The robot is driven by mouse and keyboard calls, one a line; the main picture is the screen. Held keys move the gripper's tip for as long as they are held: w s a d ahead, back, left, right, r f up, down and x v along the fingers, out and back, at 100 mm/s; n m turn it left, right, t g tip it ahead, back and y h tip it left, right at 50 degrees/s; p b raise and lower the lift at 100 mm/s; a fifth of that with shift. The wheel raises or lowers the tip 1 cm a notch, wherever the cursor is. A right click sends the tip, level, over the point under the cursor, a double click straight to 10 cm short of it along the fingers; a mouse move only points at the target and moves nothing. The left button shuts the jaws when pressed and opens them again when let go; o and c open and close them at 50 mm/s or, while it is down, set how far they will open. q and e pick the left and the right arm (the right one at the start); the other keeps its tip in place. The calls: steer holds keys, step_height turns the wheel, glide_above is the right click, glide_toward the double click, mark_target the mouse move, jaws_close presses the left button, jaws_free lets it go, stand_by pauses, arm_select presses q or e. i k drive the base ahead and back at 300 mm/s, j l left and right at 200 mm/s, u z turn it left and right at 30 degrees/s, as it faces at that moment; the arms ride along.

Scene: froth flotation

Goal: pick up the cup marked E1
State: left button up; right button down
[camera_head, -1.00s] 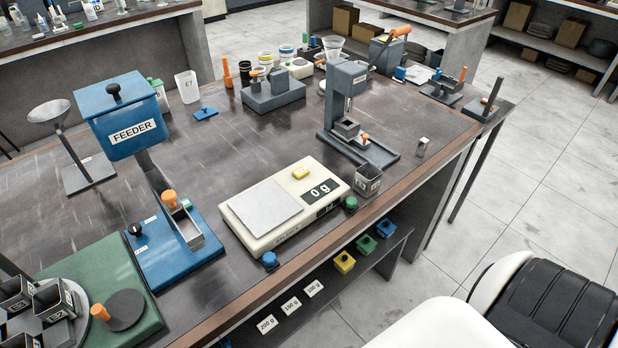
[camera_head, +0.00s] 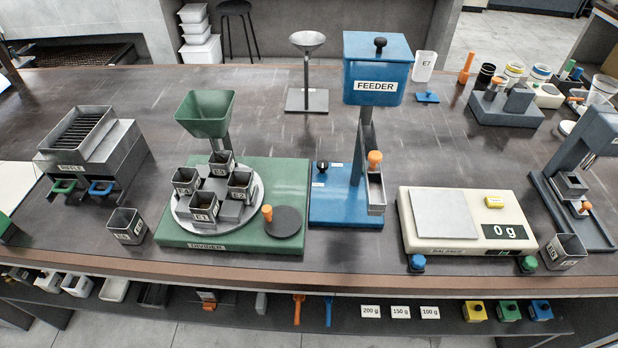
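The cup marked E1 (camera_head: 203,208) is a small dark-grey square cup with a white label. It stands upright on the front of the round grey turntable (camera_head: 216,226) of the green divider (camera_head: 172,233). Three similar cups stand on the same turntable: one at the left (camera_head: 186,181), one at the back (camera_head: 222,164) and one at the right (camera_head: 240,185). The green funnel (camera_head: 205,115) stands above and behind them. Neither of my grippers is in view.
A loose grey cup (camera_head: 125,226) stands left of the divider, near the riffle (camera_head: 90,150). The blue feeder (camera_head: 376,72) stands to the right, then the balance (camera_head: 447,218) reading 0 g. An orange-knobbed dark disc (camera_head: 284,221) sits at the divider's right. The bench's front edge is close.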

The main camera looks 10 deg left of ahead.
mark_target(203, 206)
steer(key=l+u, duration=0.1)
steer(key=u, duration=0.35)
steer(key=l+u, duration=0.1)
steer(key=u, duration=0.35)
steer(key=k+l+u, duration=0.7)
steer(key=k+l, duration=0.5)
steer(key=k+u, duration=0.05)
steer(key=k, duration=0.05)
